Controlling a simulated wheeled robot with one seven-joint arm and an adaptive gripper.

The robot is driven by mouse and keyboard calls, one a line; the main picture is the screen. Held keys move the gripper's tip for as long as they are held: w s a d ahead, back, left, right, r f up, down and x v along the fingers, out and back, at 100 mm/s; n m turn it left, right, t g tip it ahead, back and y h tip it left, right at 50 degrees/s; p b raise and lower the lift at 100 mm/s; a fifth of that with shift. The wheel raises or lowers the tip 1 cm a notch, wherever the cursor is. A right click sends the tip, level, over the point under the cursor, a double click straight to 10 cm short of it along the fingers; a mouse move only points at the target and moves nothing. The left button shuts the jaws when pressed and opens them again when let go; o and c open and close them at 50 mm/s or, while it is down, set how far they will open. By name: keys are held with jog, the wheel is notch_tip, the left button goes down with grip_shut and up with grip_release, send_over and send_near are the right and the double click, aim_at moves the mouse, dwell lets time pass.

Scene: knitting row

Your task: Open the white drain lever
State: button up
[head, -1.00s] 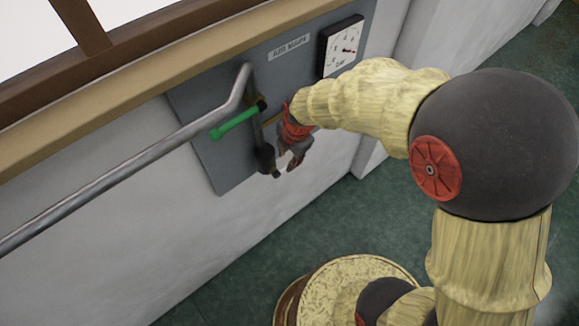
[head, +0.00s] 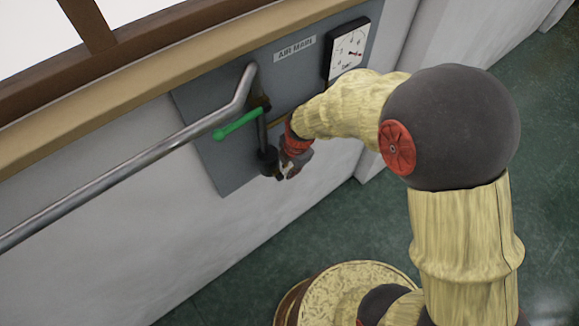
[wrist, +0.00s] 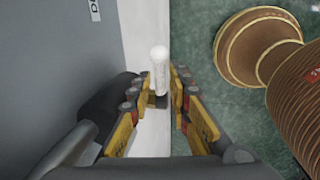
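The white drain lever (wrist: 159,62) shows in the wrist view as a short rod with a rounded white end. It lies between the two fingers of my gripper (wrist: 160,82), with its white end reaching past the fingertips. A gap shows on both sides of the rod, so the fingers look open around it rather than shut on it. The rod's lower part is partly hidden near the gripper. In the head view my gripper (head: 286,174) is beside the lower fitting of the grey panel (head: 222,172); the lever is mostly hidden there.
A green lever (head: 238,124) sticks out left of my gripper, above it. A grey pipe (head: 150,155) runs along the wall to the panel. A label reading AIR MAIN (head: 295,48) and a dial gauge (head: 349,48) are higher up. Green floor (head: 300,225) is clear below.

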grip_shut()
dwell(0.5)
